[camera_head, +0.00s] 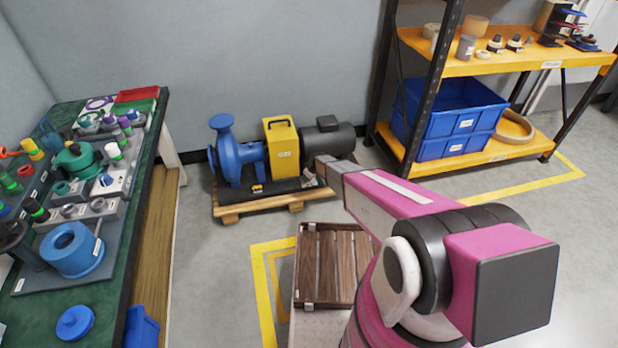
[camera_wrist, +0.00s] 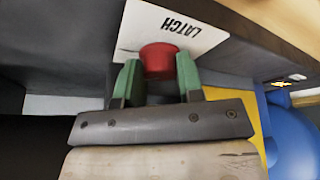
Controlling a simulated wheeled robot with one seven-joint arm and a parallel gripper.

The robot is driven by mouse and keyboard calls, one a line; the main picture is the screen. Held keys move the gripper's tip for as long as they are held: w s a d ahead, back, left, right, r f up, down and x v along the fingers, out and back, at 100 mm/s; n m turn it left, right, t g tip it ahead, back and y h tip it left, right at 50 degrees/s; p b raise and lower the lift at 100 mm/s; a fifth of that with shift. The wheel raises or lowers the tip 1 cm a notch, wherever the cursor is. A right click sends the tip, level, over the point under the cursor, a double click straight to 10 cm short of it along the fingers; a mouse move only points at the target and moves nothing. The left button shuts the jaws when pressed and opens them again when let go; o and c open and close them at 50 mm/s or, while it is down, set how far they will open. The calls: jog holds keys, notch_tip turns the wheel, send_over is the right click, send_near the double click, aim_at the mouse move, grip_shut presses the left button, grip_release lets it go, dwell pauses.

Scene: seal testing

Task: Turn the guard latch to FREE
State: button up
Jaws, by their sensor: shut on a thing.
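The latch's red knob (camera_wrist: 159,59) shows in the wrist view, at a white plate (camera_wrist: 172,30) marked LATCH on a dark surface. My gripper (camera_wrist: 158,76) is shut on the red knob, with one green finger on each side of it. No FREE mark or pointer is legible, so I cannot tell the latch's setting. In the head view my arm reaches to the pump set, where a yellow guard (camera_head: 284,148) stands between a blue pump (camera_head: 233,157) and a dark motor (camera_head: 330,138). The knob and my fingertips cannot be made out there.
The pump set stands on a wooden pallet (camera_head: 228,211) on the floor. A green workbench (camera_head: 100,318) full of parts is at the left. A yellow shelf (camera_head: 480,158) with blue bins (camera_head: 450,118) is at the back right. A slatted wooden tray (camera_head: 337,303) lies in front.

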jog(key=shift+m, duration=0.3)
jog(key=m+h, duration=0.1)
jog(key=m, duration=0.1)
jog(key=shift+s+a+m+t, duration=0.1)
jog(key=shift+m+t, duration=0.2)
jog(key=shift+t, duration=0.1)
jog(key=shift+a+m+t+h, duration=0.1)
jog(key=shift+m+t+h, duration=0.4)
jog(key=shift+m, duration=1.5)
jog(key=shift+h, duration=0.3)
jog(key=o, duration=0.7)
jog(key=shift+c, duration=0.2)
jog(key=shift+r, duration=0.1)
jog(key=v, duration=1)
jog(key=shift+r, duration=0.4)
